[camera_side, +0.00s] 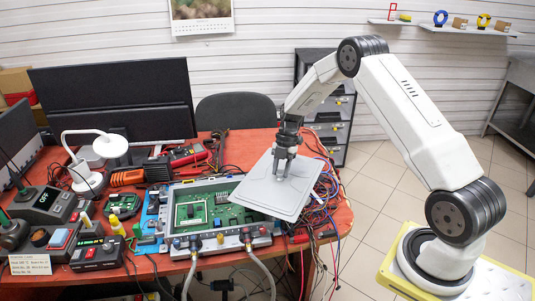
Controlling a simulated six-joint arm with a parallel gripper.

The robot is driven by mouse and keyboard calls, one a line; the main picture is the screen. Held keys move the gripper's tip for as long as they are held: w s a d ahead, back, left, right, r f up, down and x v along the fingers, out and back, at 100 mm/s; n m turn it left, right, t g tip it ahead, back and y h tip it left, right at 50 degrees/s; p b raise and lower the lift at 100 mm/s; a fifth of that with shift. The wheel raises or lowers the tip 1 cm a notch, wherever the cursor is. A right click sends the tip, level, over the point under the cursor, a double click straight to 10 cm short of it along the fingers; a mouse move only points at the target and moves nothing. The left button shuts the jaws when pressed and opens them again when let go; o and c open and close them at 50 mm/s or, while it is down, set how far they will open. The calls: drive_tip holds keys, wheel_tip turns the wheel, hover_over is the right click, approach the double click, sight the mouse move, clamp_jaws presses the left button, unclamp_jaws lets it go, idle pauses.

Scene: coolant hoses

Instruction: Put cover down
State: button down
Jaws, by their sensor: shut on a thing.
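The cover (262,190) is a flat grey plate with rounded corners. My gripper (283,172) is shut on the raised middle of the cover and holds it tilted, above the right part of the open case. The case (180,243) is a grey box on the red table, with a green circuit board (204,211) showing inside. The cover hides the right end of the case. Two grey hoses (262,272) run down from connectors on the front of the case.
Loose coloured wires (325,195) lie at the table's right edge. Bench instruments (95,252) and a white lamp (88,165) stand on the left. A monitor (115,100) and a chair (236,110) are behind.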

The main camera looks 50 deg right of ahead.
sight(314, 164)
drive_tip(key=s+d+f+n, duration=0.1)
drive_tip(key=d+n, duration=0.1)
drive_tip(key=d, duration=0.2)
drive_tip(key=s+d+f+n+g, duration=0.1)
drive_tip(key=s+d+n, duration=0.1)
drive_tip(key=d, duration=0.2)
drive_tip(key=s+d+f+n+g+h, duration=0.1)
drive_tip(key=s+d+n, duration=0.1)
drive_tip(key=d, duration=0.2)
drive_tip(key=shift+s+f, duration=0.1)
drive_tip(key=shift+f, duration=2.55)
drive_tip(key=shift+f, duration=0.1)
drive_tip(key=shift+f, duration=1.65)
drive_tip(key=shift+f, duration=0.1)
drive_tip(key=shift+c, duration=1.7)
unclamp_jaws()
drive_tip(key=v, duration=1.2)
